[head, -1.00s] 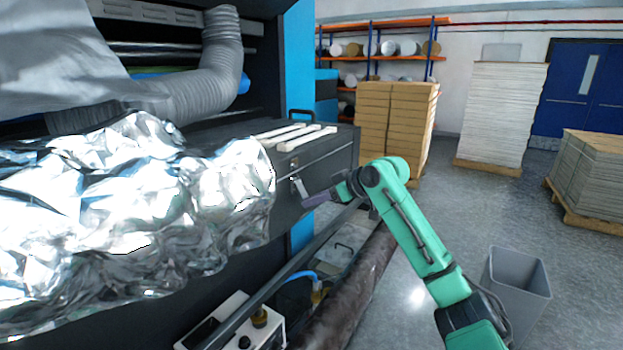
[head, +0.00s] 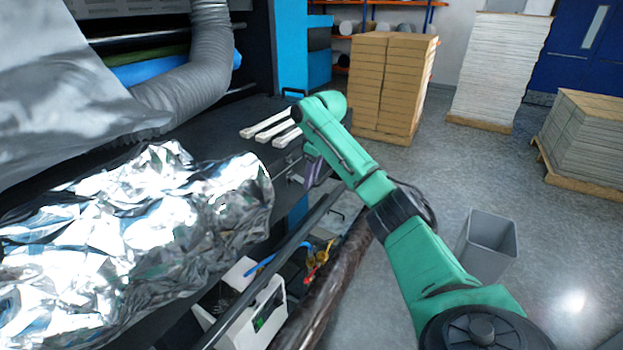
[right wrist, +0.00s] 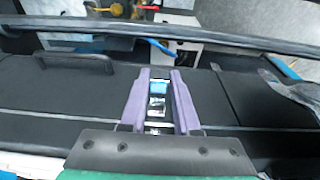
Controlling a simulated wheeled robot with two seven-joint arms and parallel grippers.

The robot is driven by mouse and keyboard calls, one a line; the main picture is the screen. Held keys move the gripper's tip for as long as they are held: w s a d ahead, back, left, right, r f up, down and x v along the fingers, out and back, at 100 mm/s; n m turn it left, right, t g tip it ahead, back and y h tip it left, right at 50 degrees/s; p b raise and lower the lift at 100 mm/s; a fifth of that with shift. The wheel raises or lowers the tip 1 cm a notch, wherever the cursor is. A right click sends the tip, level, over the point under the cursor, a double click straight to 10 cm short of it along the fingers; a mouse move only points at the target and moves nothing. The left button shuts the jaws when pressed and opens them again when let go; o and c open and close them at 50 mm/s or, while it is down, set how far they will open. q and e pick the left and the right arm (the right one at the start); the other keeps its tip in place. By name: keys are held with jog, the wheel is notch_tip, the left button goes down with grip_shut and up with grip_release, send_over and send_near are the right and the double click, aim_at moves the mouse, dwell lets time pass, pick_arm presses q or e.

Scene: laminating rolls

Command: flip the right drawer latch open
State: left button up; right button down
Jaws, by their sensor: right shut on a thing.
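My right gripper (head: 312,172) is at the front of the dark drawer unit, its purple fingers pointing down and partly hidden by my green arm. In the right wrist view its two fingers (right wrist: 161,75) stand on either side of the right drawer latch (right wrist: 157,103), a small silver metal piece, and are shut on it. In the head view the latch is mostly hidden by the gripper. The black drawer front (right wrist: 50,95) shows around the fingers, with a black handle (right wrist: 76,57) on it. My left gripper is not in view.
Crumpled silver foil (head: 130,250) covers the left of the machine. White bars (head: 270,128) lie on the unit's top. A dark rail (head: 290,250) runs along the front, close to the gripper. A grey bin (head: 487,245) and stacked boxes (head: 385,85) stand on the floor at right.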

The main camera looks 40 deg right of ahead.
jog(key=shift+w+r+g, duration=0.1)
jog(key=shift+r+g, duration=0.05)
jog(key=shift+g, duration=0.15)
jog(key=c, duration=0.6)
grip_release()
jog(key=shift+c, duration=0.2)
notch_tip(320, 180, up, 14)
jog(key=s, duration=0.2)
jog(key=shift+d+r, duration=0.2)
jog(key=shift+d, duration=0.1)
jog(key=shift+s, duration=0.1)
